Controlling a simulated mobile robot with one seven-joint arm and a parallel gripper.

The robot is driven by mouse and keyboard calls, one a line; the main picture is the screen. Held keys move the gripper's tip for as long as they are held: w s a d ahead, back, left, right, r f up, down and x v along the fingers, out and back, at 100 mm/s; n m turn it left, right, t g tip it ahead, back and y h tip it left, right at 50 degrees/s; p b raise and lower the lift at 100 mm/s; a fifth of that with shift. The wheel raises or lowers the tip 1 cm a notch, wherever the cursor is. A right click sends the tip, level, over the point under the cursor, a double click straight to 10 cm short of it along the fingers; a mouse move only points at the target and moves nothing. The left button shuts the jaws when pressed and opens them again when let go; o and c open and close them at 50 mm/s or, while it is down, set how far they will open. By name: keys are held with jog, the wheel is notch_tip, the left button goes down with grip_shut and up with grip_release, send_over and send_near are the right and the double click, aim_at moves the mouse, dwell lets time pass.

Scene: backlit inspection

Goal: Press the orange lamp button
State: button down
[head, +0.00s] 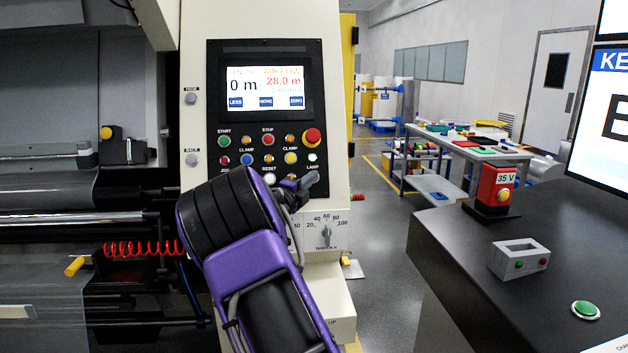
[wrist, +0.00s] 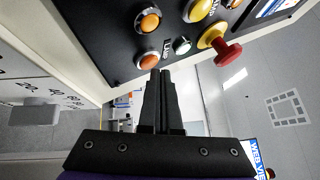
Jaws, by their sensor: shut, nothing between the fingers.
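The orange lamp button (wrist: 147,62) shows in the wrist view near the panel's lower corner, beside the LAMP label. My gripper (wrist: 161,73) is shut and empty, its fingertips beside the button's edge in the picture. A gap or contact cannot be told. In the head view my gripper (head: 312,180) is in front of the panel's lower right, just under the LAMP label, and hides the lamp button there.
Close by are a white button (wrist: 182,45), another orange button (wrist: 150,20) and a red mushroom knob (wrist: 222,45). The display (head: 265,88) is above. A rotary dial (head: 326,232) sits below the panel. A dark bench (head: 450,235) stands at right.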

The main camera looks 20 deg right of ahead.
jog(key=shift+s+a+r+b, duration=0.25)
jog(key=shift+s+r+b, duration=0.2)
jog(key=shift+s, duration=0.45)
jog(key=shift+s+a+r+b, duration=0.3)
jog(key=shift+s+b, duration=0.2)
jog(key=shift+s, duration=0.35)
jog(key=shift+s+a+r+b, duration=0.25)
jog(key=shift+s+r+b, duration=0.2)
jog(key=shift+s, duration=0.45)
jog(key=shift+f, duration=0.1)
